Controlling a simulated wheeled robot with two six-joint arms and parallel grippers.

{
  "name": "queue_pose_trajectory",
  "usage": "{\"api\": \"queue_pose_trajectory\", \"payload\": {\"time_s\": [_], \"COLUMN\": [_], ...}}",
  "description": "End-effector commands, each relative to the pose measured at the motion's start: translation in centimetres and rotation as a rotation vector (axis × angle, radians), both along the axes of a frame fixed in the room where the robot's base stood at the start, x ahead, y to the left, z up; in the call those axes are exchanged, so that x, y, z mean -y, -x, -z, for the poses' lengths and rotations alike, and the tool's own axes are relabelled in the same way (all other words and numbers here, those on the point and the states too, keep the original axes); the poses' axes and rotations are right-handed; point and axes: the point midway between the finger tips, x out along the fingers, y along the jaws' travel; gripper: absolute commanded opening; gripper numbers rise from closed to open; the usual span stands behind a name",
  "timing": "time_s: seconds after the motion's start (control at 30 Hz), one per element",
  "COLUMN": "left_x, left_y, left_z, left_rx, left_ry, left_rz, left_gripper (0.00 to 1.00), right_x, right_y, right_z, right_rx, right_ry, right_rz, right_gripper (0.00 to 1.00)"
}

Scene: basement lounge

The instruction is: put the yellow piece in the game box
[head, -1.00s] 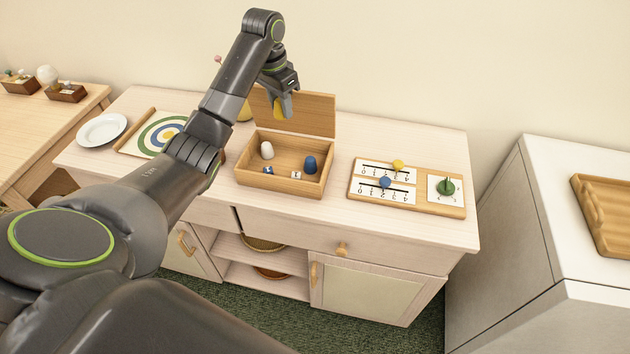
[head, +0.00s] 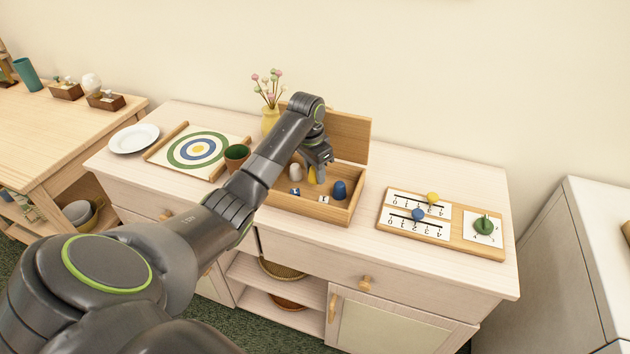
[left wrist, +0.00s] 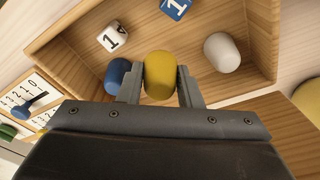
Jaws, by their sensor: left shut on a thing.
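The game box (head: 340,213) is an open wooden box with its lid raised at the back, on the cabinet top. My left gripper (head: 314,172) reaches down over the box and is shut on the yellow piece (left wrist: 160,75). In the left wrist view the piece sits between the two fingers (left wrist: 160,88). In the head view the yellow piece (head: 312,176) is partly hidden by the gripper. It is within the box's outline; I cannot tell if it touches the floor. My right gripper is not in view.
In the box are a white piece (head: 295,171), a blue piece (head: 339,189) and two dice (left wrist: 112,37). A scoring board (head: 455,238) lies right of it. A green cup (head: 236,157), a target board (head: 170,160) and a flower vase (head: 270,120) stand left and behind.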

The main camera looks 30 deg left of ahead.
Motion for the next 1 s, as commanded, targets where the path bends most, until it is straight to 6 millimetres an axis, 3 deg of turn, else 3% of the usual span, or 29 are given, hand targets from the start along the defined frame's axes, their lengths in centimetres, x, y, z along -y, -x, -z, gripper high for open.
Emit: {"api": "queue_pose_trajectory", "payload": {"time_s": [0.27,0.63,0.67,0.8,1.0], "left_x": [0.0,0.0,0.0,0.0,0.0], "left_y": [0.1,0.1,0.0,0.1,0.0], "left_z": [3.5,4.0,4.0,4.0,3.9], "left_rx": [-0.004,-0.002,-0.001,-0.001,-0.001], "left_ry": [0.001,0.000,0.000,0.000,0.000], "left_rz": [-0.001,0.000,0.000,0.000,0.000], "left_gripper": [0.11,0.11,0.36,0.54,0.54], "right_x": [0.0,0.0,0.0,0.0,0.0], "right_y": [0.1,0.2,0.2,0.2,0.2], "right_z": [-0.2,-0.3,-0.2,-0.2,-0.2], "right_rx": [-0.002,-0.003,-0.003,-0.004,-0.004], "right_ry": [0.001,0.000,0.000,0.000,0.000], "right_rz": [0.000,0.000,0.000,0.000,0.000], "right_gripper": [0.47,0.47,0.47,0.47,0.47]}}
